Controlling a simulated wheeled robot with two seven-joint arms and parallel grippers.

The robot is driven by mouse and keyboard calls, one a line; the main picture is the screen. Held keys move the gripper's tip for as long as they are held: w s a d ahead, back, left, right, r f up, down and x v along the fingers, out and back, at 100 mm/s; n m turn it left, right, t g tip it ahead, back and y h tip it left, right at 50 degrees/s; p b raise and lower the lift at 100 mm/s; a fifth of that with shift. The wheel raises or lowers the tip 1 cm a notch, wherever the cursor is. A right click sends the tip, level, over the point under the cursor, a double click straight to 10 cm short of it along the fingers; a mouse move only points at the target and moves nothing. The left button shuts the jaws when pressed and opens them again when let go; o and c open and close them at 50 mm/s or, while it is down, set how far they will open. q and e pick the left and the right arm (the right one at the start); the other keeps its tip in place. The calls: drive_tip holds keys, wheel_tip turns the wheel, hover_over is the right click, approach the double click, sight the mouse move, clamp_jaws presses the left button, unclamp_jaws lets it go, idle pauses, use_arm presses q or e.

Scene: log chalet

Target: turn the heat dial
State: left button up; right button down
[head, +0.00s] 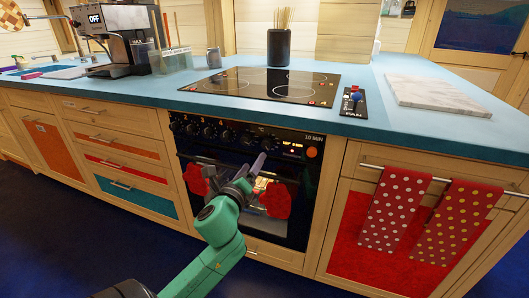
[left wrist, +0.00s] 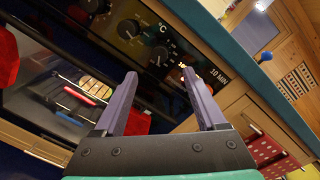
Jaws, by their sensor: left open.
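The oven's black control panel carries a row of dark round dials. The heat dial (head: 267,143) appears to be the one by the °C mark toward the panel's right; it also shows in the left wrist view (left wrist: 160,56), partly in shadow. My left gripper (head: 254,168) is in front of the oven, just below the panel. In the left wrist view its two fingers (left wrist: 160,76) are spread with nothing between them. The heat dial lies beyond the fingertips, apart from them. My right gripper is not in view.
Red mitts (head: 276,200) hang at the oven door, whose window shows food (left wrist: 96,89) inside. The blue counter edge (head: 330,148) juts above the panel. Dotted towels (head: 392,212) hang at right.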

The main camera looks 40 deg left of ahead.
sight(265, 145)
use_arm(q)
drive_tip(key=b+x, duration=0.1)
drive_tip(key=x, duration=1)
drive_tip(key=shift+w, duration=0.1)
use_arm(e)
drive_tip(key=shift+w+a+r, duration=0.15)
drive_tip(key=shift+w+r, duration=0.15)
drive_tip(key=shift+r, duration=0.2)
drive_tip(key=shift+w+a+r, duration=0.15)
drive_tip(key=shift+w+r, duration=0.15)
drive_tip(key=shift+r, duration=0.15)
use_arm(q)
clamp_jaws()
